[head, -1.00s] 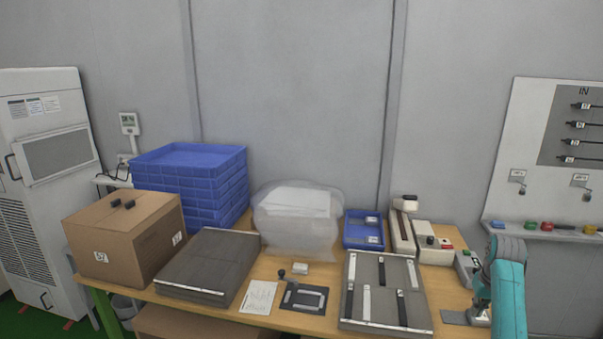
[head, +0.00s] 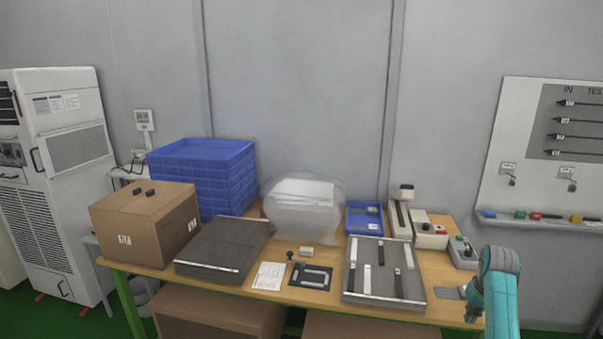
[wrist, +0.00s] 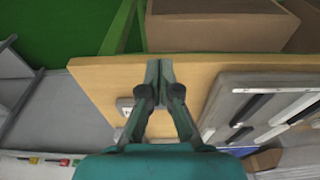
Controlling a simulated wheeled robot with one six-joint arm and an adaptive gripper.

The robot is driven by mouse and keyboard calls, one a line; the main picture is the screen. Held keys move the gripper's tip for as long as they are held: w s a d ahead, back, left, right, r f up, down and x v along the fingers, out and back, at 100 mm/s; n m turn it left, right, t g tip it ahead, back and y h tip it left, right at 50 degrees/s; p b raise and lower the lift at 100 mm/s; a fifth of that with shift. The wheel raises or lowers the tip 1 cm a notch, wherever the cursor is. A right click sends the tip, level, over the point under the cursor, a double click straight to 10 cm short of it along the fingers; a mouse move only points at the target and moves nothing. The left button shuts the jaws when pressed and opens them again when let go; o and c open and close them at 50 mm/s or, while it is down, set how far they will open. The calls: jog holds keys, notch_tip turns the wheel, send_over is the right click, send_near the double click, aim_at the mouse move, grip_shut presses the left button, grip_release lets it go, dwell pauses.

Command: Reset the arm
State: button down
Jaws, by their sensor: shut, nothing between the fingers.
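My teal arm (head: 500,290) is at the right end of the wooden table in the head view, where my gripper is not clearly visible. In the wrist view my gripper (wrist: 160,76) is shut and empty, its two dark fingers meeting over the wooden table (wrist: 100,75). A grey foam tray (wrist: 225,115) with black and white strips lies to the right of the fingers. It also shows in the head view (head: 385,284), left of my arm. A small pale device (wrist: 124,104) is left of the fingers, partly hidden.
The table holds a cardboard box (head: 125,231), stacked blue crates (head: 201,180), another grey tray (head: 222,246), a clear bag (head: 303,217) and a small blue bin (head: 365,219). A wall board (head: 512,190) is at the right. Cardboard boxes (head: 220,317) stand below the table.

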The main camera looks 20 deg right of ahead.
jog(key=s+a+f+n+t+h, duration=0.1)
jog(key=s+a+f+t, duration=0.15)
jog(key=a+f, duration=0.85)
jog(key=s+a+f+n+t+h, duration=0.1)
jog(key=s+a+f+t, duration=0.15)
jog(key=a+f, duration=0.85)
jog(key=s+a+f, duration=0.1)
jog(key=s+a, duration=0.6)
jog(key=a, duration=0.3)
jog(key=s+a+r+n+t, duration=0.1)
jog(key=s+a+r+t, duration=0.15)
jog(key=s+a, duration=0.4)
jog(key=s+a+r+n+t, duration=0.15)
jog(key=s+a+r, duration=0.25)
jog(key=s, duration=0.5)
jog(key=s+a+r+n+t+y, duration=0.1)
jog(key=s+a+r+t, duration=0.1)
jog(key=s+r, duration=0.4)
jog(key=s+a+r+t+y, duration=0.2)
jog(key=s+r, duration=0.5)
jog(key=r, duration=0.5)
jog(key=shift+a+r+n, duration=0.35)
jog(key=shift+a+r, duration=0.05)
jog(key=shift+a, duration=0.3)
